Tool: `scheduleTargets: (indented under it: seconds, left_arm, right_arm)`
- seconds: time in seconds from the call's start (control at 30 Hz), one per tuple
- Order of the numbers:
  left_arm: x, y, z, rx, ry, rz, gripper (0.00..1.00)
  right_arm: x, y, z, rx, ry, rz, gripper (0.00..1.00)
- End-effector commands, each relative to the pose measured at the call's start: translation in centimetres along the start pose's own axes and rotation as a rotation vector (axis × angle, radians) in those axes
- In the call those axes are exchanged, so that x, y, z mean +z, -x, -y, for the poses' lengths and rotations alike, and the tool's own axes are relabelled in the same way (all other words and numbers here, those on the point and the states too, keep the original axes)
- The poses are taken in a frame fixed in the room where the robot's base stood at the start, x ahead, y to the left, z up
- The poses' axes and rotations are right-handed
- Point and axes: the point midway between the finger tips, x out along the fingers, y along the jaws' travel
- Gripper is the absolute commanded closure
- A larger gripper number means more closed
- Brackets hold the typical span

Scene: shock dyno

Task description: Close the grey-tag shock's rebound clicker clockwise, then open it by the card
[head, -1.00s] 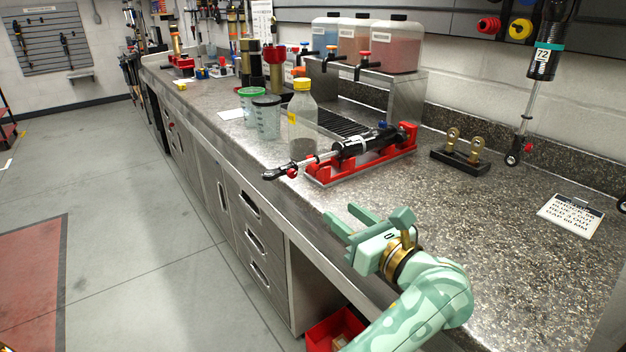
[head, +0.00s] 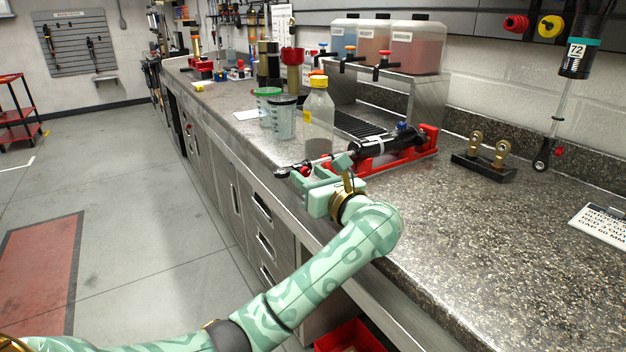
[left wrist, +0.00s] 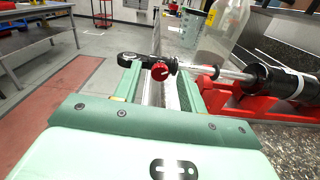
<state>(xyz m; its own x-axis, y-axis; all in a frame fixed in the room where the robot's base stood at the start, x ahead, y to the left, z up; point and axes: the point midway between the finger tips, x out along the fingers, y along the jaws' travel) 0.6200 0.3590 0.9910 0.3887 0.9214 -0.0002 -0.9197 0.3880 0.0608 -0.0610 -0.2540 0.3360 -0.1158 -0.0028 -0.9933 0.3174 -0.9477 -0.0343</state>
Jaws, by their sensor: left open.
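A black shock (head: 385,145) lies in a red cradle (head: 432,140) on the bench, its silver rod pointing left. A pale band is on its body; I cannot make out a grey tag. In the left wrist view, its red clicker knob (left wrist: 160,71) sits beside the black rod eye (left wrist: 130,58). My left gripper (head: 318,172) is open at the rod end. In the left wrist view, the knob appears between the fingertips; I cannot tell whether they touch it. A white printed card (head: 603,222) lies on the bench at the right. My right gripper is not in view.
A clear bottle with a yellow cap (head: 319,110) and measuring cups (head: 283,120) stand close behind the rod. A black stand with brass eyes (head: 484,165) is to the right. Another shock (head: 580,58) hangs at the wall. The front right bench is clear.

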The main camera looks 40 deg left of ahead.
Motion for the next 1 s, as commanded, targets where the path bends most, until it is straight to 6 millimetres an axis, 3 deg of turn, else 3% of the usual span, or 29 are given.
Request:
scheduleTargets:
  seconds: [0.23,0.4,0.77,1.0]
  left_arm:
    - [0.1,-0.1,0.0,0.0,0.001,0.0,0.59]
    - [0.0,-0.1,0.0,0.0,0.001,0.0,1.0]
    - [0.2,0.0,0.0,-0.003,-0.037,-0.002,1.0]
    - [0.5,0.1,-0.1,-0.012,-0.172,-0.003,1.0]
  right_arm:
    - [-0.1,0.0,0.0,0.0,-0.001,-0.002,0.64]
    - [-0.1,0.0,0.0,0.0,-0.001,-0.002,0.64]
    - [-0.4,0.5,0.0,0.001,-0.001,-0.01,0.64]
    - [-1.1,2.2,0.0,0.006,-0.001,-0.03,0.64]
